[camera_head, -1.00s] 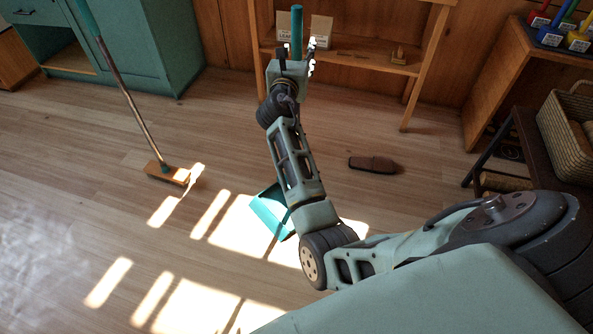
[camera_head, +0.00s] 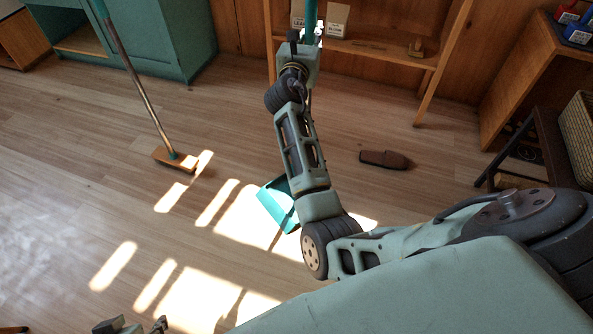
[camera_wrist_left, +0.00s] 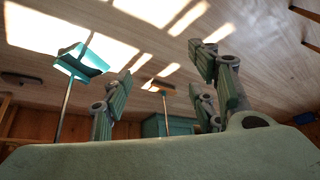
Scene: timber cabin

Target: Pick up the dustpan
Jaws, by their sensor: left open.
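The teal dustpan (camera_head: 277,206) rests on the floor in the head view, partly behind my right arm. Its long teal handle (camera_head: 310,14) shows again at the top edge, at my right gripper (camera_head: 308,36); my arm hides the middle. The handle appears to stand between the right fingers, but whether they press on it I cannot tell. The left wrist view shows the dustpan (camera_wrist_left: 80,61) at upper left, on the sunlit floor. My left gripper (camera_wrist_left: 163,74) is open and empty there, apart from the dustpan. A bit of it (camera_head: 130,326) shows at the head view's bottom edge.
A broom (camera_head: 175,160) stands on the floor to the left. A brown shoe-like object (camera_head: 386,160) lies right of the dustpan. A wooden shelf (camera_head: 380,50) stands behind my right gripper, a teal cabinet (camera_head: 165,45) at back left.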

